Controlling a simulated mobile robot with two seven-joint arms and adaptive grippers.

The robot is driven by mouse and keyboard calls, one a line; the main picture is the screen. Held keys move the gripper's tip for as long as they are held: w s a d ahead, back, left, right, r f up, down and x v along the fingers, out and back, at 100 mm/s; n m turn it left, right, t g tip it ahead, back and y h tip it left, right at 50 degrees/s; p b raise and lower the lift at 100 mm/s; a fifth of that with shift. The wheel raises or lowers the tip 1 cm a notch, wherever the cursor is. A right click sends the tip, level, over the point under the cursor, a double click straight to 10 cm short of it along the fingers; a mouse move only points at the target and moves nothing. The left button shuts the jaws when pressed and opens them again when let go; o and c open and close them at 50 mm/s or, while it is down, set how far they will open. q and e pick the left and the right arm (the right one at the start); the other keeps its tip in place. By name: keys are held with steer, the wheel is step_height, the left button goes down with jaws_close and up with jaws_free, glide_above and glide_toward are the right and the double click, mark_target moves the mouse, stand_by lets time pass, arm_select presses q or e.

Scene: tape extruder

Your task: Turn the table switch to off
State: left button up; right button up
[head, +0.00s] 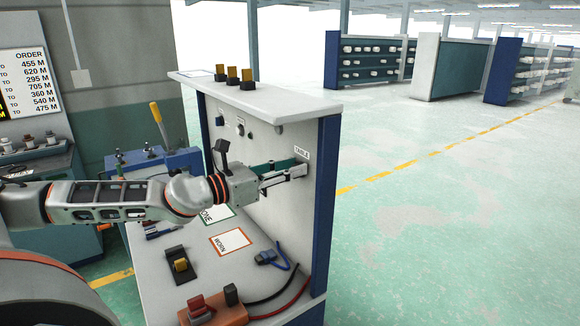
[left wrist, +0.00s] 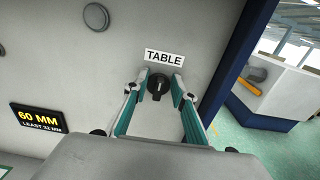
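The table switch is a black round knob (left wrist: 158,87) with a raised grip bar, on the pale panel below a white TABLE label (left wrist: 164,57) in the left wrist view. The label also shows in the head view (head: 301,151), where the knob is hidden by my gripper. My left gripper (left wrist: 159,82) faces the panel with one fingertip on each side of the knob. The fingers stand apart, and I cannot tell if they touch it. In the head view my left gripper (head: 303,167) reaches the panel near its right edge. My right gripper is not in view.
Yellow-topped switches (head: 233,75) stand on the shelf above the panel. Below lie a WORN card (head: 231,242), a black holder with a yellow part (head: 179,263), a blue connector (head: 266,257) and cables. The panel's blue side post (head: 325,200) is close right; open floor lies beyond.

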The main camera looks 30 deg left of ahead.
arm_select(q)
jaws_close()
steer(key=shift+f, duration=0.1)
steer(key=shift+w+a+f+n+b, duration=0.1)
steer(key=shift+a+f+n+b, duration=0.1)
steer(key=shift+n+b, duration=2.05)
steer(key=shift+w+a+f+n+b, duration=0.2)
steer(key=shift+n+b, duration=0.5)
steer(key=shift+n, duration=2.9)
steer(key=shift+a+f+n+b, duration=0.25)
steer(key=shift+n+b, duration=1.25)
steer(key=shift+n, duration=1.45)
jaws_free()
